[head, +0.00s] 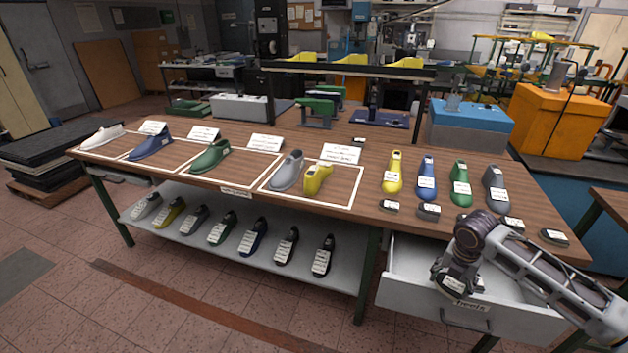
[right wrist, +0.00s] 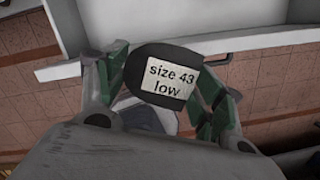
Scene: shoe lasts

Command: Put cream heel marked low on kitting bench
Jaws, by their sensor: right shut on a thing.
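My right gripper (head: 452,284) is over the open drawer (head: 405,285) at the bench's right front. In the right wrist view, the gripper (right wrist: 163,88) is shut on a dark heel (right wrist: 150,55), its green-padded fingers on either side. The heel's white label reads "size 43 low". The heel looks dark grey or black, not cream. In the head view the gripper mostly hides it. The wooden bench (head: 345,210) stands behind the drawer; its front tag is too small to read. No cream heel can be made out. My left gripper is not in view.
Several dark labelled heels, such as one at the front edge (head: 389,206), lie along the bench's right side. Yellow (head: 393,175), blue, green and grey lasts stand behind them. White-outlined areas with lasts fill the left. More lasts lie on the lower shelf (head: 185,240).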

